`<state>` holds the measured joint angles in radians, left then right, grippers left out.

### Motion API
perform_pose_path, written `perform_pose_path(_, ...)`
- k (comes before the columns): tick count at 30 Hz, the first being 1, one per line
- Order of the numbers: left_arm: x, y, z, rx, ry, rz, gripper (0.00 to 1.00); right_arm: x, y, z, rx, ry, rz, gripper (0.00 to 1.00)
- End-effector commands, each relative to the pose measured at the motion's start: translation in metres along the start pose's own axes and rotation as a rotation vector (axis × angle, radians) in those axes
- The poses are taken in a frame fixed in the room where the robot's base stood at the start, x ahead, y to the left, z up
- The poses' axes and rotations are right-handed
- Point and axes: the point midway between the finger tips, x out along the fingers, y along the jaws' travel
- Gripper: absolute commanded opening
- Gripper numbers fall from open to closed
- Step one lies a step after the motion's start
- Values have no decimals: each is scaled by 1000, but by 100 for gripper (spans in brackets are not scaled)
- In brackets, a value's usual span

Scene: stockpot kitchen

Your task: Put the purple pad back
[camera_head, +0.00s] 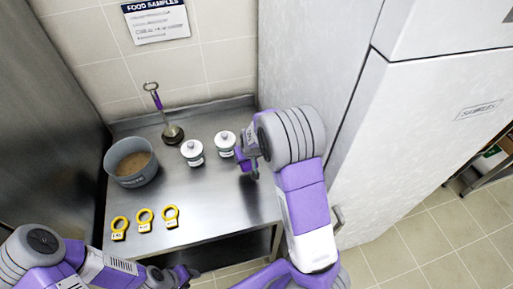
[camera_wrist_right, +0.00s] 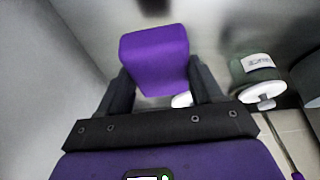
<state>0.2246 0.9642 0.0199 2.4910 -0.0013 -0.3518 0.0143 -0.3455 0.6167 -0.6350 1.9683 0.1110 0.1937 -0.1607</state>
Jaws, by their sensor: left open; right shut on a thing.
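The purple pad (camera_wrist_right: 155,55) shows in the right wrist view between the two dark fingers of my right gripper (camera_wrist_right: 162,88), which is shut on it. In the head view my right gripper (camera_head: 247,163) is above the right side of the steel counter, beside the right jar; I cannot clearly tell the pad from the purple gripper parts there. My left gripper (camera_head: 184,273) is low at the front of the counter, away from the pad; it is open and empty.
The steel counter (camera_head: 235,207) carries two lidded jars (camera_head: 192,153) (camera_head: 225,144), a grey pot (camera_head: 131,162) of brown contents, several yellow ring tags (camera_head: 145,220) and a purple-handled utensil (camera_head: 155,97). A tall white cabinet (camera_head: 308,60) stands at the right. The counter's front right is clear.

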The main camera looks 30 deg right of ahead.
Motion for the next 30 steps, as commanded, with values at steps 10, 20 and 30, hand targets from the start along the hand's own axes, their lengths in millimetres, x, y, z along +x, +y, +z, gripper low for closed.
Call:
perform_pose_path(10, -34, 12, 1, 0, 0, 0, 43, -1, 78, -69, 96, -5, 34, 41)
perform_pose_path(20, -33, 12, 1, -1, 0, 0, 43, 47, 84, -53, 104, -7, 36, 41)
perform_pose_path(30, -33, 12, 1, 0, 0, 0, 43, 78, 84, -39, 104, -7, 36, 41)
